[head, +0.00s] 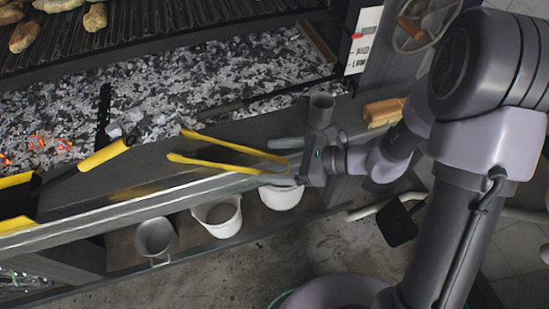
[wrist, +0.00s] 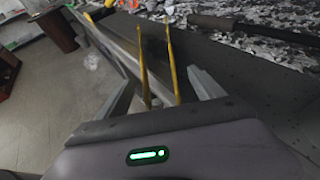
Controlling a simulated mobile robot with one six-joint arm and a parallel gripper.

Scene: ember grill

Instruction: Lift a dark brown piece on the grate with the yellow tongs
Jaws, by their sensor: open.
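The yellow tongs (head: 225,143) have two long arms that spread toward the left, over the front ledge of the grill. Their near end lies between the fingers of my gripper (head: 273,161). My gripper is open, with one finger on each side of the tongs. The wrist view shows the tongs (wrist: 173,62) running away between the spread fingers, with a gap visible on the right. Several brown pieces (head: 25,37) lie on the dark grate (head: 150,22) at the far upper left. Their shades are hard to tell apart, and some are cut off by the frame.
Grey coals (head: 210,75) lie below the grate, some glowing at left. A yellow-handled tool (head: 103,155) rests on the ledge at left. A grey cup (head: 321,108) and a wooden block (head: 384,112) stand near my gripper. Pots (head: 218,216) sit on the lower shelf.

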